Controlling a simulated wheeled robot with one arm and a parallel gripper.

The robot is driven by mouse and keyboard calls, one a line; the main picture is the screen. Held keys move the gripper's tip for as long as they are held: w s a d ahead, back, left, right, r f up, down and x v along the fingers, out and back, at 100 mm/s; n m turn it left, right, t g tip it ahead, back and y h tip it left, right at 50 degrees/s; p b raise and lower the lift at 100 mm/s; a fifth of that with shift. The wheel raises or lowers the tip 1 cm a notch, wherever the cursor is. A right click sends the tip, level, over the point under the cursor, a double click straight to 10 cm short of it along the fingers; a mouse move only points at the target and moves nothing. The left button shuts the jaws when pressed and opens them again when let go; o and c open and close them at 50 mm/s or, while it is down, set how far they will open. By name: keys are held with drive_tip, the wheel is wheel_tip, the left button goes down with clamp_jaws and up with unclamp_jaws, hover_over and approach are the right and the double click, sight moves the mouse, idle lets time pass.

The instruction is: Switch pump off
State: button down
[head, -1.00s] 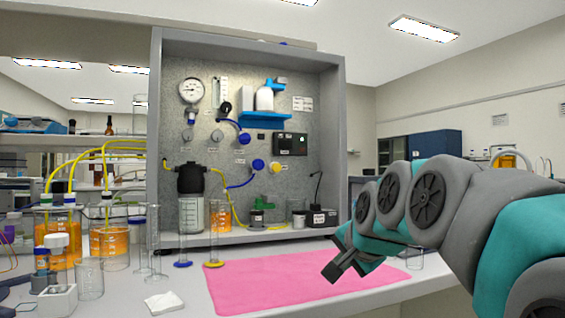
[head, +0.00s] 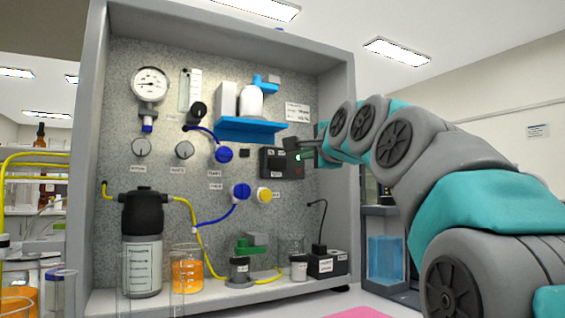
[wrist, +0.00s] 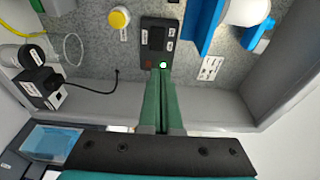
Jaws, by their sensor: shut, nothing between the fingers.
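The black control box (head: 274,162) is mounted on the speckled back panel, right of centre. In the wrist view the box (wrist: 156,40) shows a dark display, small labelled buttons, a lit green light (wrist: 163,65) and a dim reddish one (wrist: 148,65) along its near edge. My gripper (head: 300,156) is shut and empty, its fingertips at the right side of the box. In the wrist view the gripper tips (wrist: 161,72) lie just by the green light; whether they touch it I cannot tell. The label lettering is too small to read.
A blue shelf (head: 250,128) with white bottles juts out above the box. Blue valve knobs (head: 224,155) and a yellow knob (head: 265,195) are nearby. The cabinet's right side wall (head: 338,120) stands close to my arm. A black socket box (head: 326,263) with a cable sits below.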

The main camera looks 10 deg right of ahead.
sight(283, 161)
drive_tip(key=w+p, duration=0.1)
drive_tip(key=w, duration=0.3)
drive_tip(key=w+a, duration=0.1)
drive_tip(key=w, duration=0.4)
drive_tip(key=w+p, duration=0.1)
drive_tip(key=w, duration=0.3)
drive_tip(key=shift+w+a+p, duration=0.3)
